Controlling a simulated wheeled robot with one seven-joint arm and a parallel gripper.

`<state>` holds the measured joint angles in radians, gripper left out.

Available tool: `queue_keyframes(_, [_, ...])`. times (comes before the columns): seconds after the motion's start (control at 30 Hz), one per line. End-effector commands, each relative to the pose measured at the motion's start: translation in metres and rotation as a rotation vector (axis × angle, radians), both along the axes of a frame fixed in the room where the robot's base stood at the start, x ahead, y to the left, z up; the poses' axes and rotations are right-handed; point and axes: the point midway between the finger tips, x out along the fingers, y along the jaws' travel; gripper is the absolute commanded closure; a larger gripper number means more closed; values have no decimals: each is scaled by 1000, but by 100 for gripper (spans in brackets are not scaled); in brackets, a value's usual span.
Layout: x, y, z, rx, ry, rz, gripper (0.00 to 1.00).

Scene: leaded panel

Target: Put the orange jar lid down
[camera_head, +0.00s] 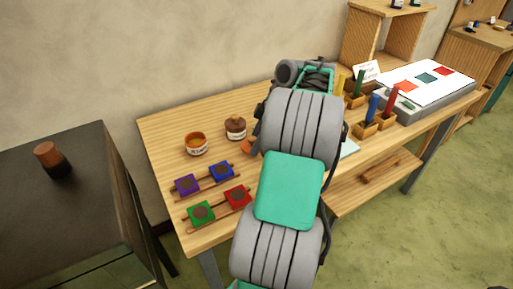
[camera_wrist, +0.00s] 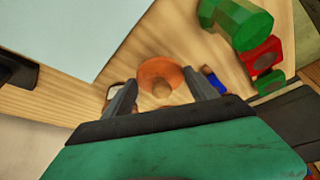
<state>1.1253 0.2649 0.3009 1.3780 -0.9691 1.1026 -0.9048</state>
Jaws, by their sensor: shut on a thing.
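The orange jar lid (camera_wrist: 160,75) with its round knob is between the fingers of my gripper (camera_wrist: 160,79), which is shut on it. In the head view only an edge of the lid (camera_head: 247,146) shows beside my arm, which hides my fingers. I cannot tell how high the lid is above the wooden workbench (camera_head: 158,141). An open jar (camera_head: 196,145) with orange contents and a white label stands to the left. A second jar (camera_head: 236,127) with a brown lid stands behind, close to the orange lid.
Purple (camera_head: 187,185), blue (camera_head: 221,171), green (camera_head: 201,212) and red (camera_head: 237,196) pieces lie on wooden strips in front. Wooden holders (camera_head: 365,129) with coloured sticks stand right of my arm. The bench's back left corner is bare. A dark table (camera_head: 70,205) stands left.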

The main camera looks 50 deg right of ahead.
Motion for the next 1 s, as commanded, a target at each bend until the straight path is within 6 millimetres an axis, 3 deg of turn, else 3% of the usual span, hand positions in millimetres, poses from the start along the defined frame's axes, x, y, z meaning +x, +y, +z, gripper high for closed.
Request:
queue_keyframes(0.2, [6, -5, -36, 2, 0, -1, 72])
queue_keyframes(0.57, [6, -5, -43, 0, 0, -1, 72])
queue_keyframes(0.6, [6, -5, -43, 0, 0, -1, 32])
queue_keyframes(0.87, [6, -5, -42, 0, 0, -2, 12])
queue_keyframes(1.0, [5, -5, -42, 0, 0, -2, 12])
